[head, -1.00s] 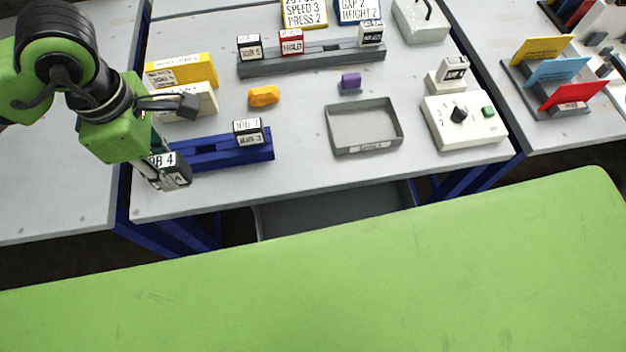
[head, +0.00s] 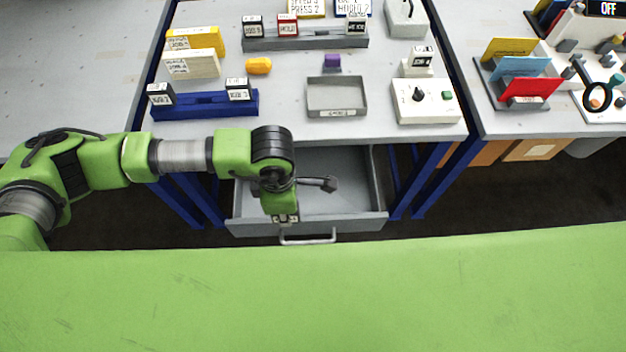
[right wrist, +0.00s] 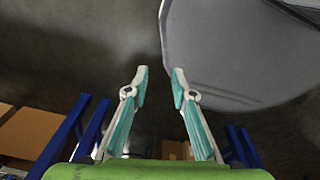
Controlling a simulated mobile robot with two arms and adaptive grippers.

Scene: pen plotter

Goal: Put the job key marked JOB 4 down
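A white key with a black top (head: 160,94) stands at the left end of the blue rack (head: 200,108) in the head view. Its lettering is too small to read for sure, but it is where the JOB 4 key was at my left gripper. Another black-topped key (head: 238,89) stands at the rack's right end. My left gripper (head: 285,218) points down at the open drawer's front, right of and nearer than the rack, away from both keys; its finger gap cannot be made out. My right gripper (right wrist: 160,72) is open and empty in the right wrist view.
The open grey drawer (head: 345,205) with its handle (head: 308,239) is under the table. On the table are a grey rack (head: 305,43) with several keys, an empty grey tray (head: 336,97), an orange piece (head: 258,66) and a control box (head: 428,101).

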